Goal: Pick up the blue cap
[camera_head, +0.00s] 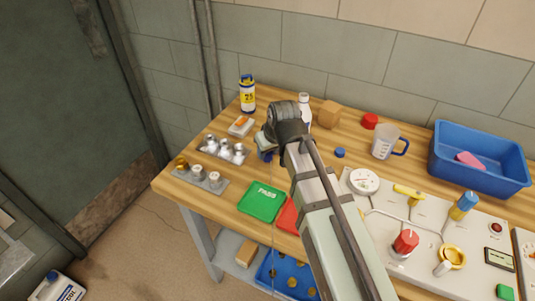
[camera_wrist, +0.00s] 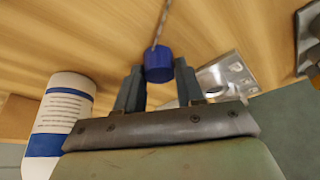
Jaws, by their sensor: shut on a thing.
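My gripper (camera_head: 266,147) is over the bench behind the green PASS tray, and my arm hides part of it in the head view. In the wrist view its two fingers (camera_wrist: 158,76) are closed on a small blue cap (camera_wrist: 158,62), held between the tips. A thin cord or chain runs from this cap. The held cap shows only partly below the gripper in the head view (camera_head: 266,156). A second small blue round piece (camera_head: 340,153) lies on the bench right of my arm, apart from the gripper.
The green tray (camera_head: 261,202) and metal fittings (camera_head: 223,150) are near the gripper. A white bottle (camera_head: 304,108) stands behind; it shows close by in the wrist view (camera_wrist: 60,115). A measuring jug (camera_head: 384,142), a blue bin (camera_head: 479,183) and a valve panel (camera_head: 425,220) fill the right side.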

